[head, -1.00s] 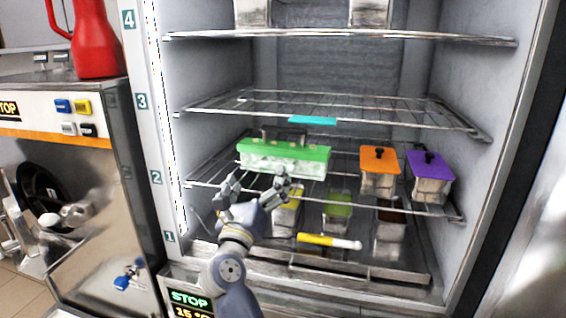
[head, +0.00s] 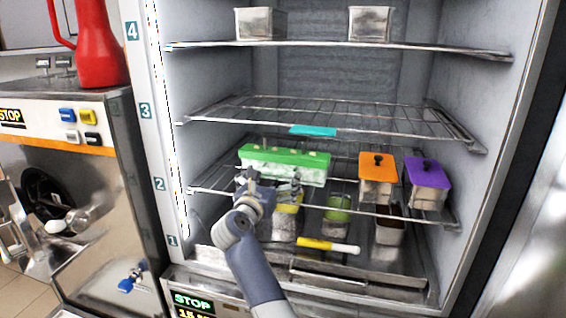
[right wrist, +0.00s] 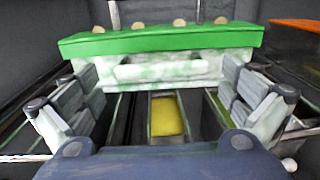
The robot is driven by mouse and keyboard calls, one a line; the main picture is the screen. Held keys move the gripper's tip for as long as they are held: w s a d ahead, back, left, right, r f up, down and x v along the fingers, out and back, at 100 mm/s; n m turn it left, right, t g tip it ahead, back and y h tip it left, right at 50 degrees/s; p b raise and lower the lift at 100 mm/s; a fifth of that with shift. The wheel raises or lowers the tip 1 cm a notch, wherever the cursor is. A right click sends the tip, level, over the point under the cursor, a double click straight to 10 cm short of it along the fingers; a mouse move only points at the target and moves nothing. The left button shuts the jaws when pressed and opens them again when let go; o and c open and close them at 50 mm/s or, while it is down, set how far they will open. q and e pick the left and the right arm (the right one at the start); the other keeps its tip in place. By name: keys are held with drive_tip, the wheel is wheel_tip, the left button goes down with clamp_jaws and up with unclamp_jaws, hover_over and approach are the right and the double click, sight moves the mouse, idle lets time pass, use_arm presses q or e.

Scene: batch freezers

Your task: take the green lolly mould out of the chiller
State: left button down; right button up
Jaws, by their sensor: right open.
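The green lolly mould (head: 290,155) has a green top and a frosted pale body. It sits on the chiller shelf marked 2, on the left side. In the right wrist view the mould (right wrist: 160,42) spans the upper middle, with several round stick ends showing along its top. My right gripper (head: 268,188) is in front of the mould, a little below its green top. In the right wrist view its fingers (right wrist: 160,105) are spread wide on either side of the mould's body. Whether they touch it I cannot tell. My left gripper is not in view.
Tins with orange (head: 378,168) and purple (head: 427,172) lids stand right of the mould on the same shelf. Several containers and a yellow-and-white stick (head: 328,245) are lower down. The wire shelf 3 (head: 380,118) above is empty except for a teal strip.

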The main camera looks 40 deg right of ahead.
sight(275, 173)
drive_tip(key=x, duration=0.3)
drive_tip(key=shift+d+p, duration=0.15)
drive_tip(key=shift+p, duration=0.2)
drive_tip(key=c, duration=1.3)
drive_tip(key=shift+r, duration=0.15)
drive_tip(key=shift+r, duration=0.1)
